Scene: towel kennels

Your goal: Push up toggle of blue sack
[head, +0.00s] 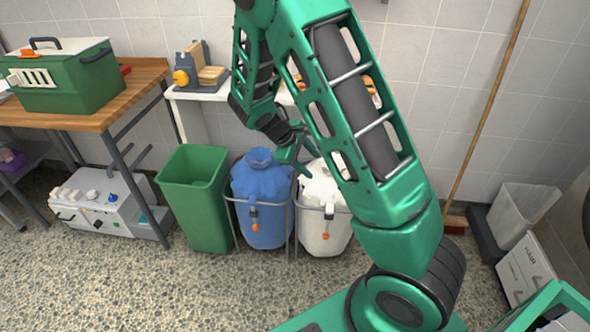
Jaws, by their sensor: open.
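The blue sack (262,190) stands in a metal frame against the wall, its top gathered and bunched. Its toggle (253,212) is a small dark piece on the sack's front with an orange end (255,227) hanging below. My gripper (294,165) is open and empty, beside the upper right of the blue sack, between it and the white sack (322,225). I cannot tell whether a finger touches either sack. The white sack has a similar dark toggle with an orange end. My arm hides part of the white sack's top.
A green bin (195,200) stands just left of the blue sack. A wooden table (140,85) with a green pet carrier (60,80) is at the left. A broom (490,110) leans at the right near a clear bin (520,215). The speckled floor in front is open.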

